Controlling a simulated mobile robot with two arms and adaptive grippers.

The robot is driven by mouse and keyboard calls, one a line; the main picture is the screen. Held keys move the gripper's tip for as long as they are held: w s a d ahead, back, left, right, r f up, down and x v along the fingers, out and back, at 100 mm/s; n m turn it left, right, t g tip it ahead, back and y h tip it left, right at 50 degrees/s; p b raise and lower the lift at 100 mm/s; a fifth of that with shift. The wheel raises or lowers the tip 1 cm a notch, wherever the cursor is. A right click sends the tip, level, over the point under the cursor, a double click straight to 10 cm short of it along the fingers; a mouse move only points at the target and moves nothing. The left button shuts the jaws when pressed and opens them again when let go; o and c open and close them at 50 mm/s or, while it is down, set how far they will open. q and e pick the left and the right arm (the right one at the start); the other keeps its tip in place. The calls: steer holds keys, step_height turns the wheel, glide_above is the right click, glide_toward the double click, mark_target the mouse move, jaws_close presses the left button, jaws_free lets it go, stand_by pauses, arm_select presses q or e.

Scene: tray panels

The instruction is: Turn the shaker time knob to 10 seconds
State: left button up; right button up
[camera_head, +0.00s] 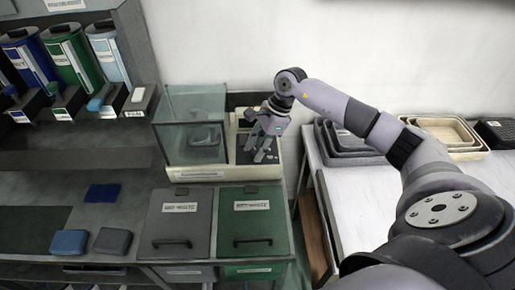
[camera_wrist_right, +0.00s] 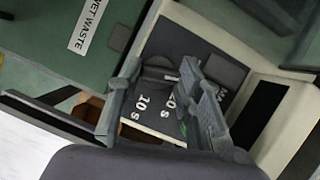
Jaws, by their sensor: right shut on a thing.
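The shaker (camera_head: 203,176) is a cream device with a glass box on its left and a dark control panel (camera_head: 243,156) on its right. In the right wrist view the dark panel (camera_wrist_right: 195,48) carries a round dark time knob (camera_wrist_right: 158,70) and white labels, among them "10 s" (camera_wrist_right: 142,106) and "20 s". My right gripper (camera_head: 262,150) reaches down over the panel from the upper right. In the wrist view the tips of my right gripper (camera_wrist_right: 160,68) are on either side of the knob, shut on it. The knob's pointer direction cannot be told. My left gripper is not in view.
Grey and green waste bins (camera_head: 252,240) stand in front of the shaker. To the right, a white table (camera_head: 360,200) holds dark trays (camera_head: 345,150) and cream trays (camera_head: 450,130). Blue, green and light-blue canisters (camera_head: 70,62) stand on the left shelf. A wall is behind.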

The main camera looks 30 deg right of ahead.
steer(key=m+t+b, duration=0.1)
steer(key=m, duration=0.2)
steer(key=m+t+h+b, duration=0.1)
steer(key=m+b, duration=0.1)
steer(key=shift+s+f+m+b, duration=0.1)
steer(key=shift+f+m+b, duration=0.05)
steer(key=shift+m+b, duration=0.2)
steer(key=m+h+b, duration=0.1)
steer(key=m+b, duration=0.1)
steer(key=m+t+h+b, duration=0.1)
steer(key=m, duration=0.2)
steer(key=shift+a+m+b, duration=0.2)
steer(key=shift+m+b, duration=0.15)
steer(key=m+h+b, duration=0.1)
steer(key=m+b, duration=0.1)
steer(key=m, duration=0.2)
steer(key=shift+a+h+b, duration=0.15)
steer(key=shift+h+b, duration=0.2)
steer(key=shift+h, duration=0.05)
steer(key=m+b, duration=0.1)
steer(key=m, duration=0.1)
steer(key=m+h, duration=0.1)
steer(key=m, duration=0.2)
steer(key=shift+h+b, duration=0.3)
steer(key=shift+b, duration=0.1)
steer(key=shift+m, duration=0.4)
steer(key=o, duration=1.2)
steer(key=shift+c, duration=0.2)
steer(key=shift+a+r, duration=0.1)
steer(key=shift+r, duration=0.2)
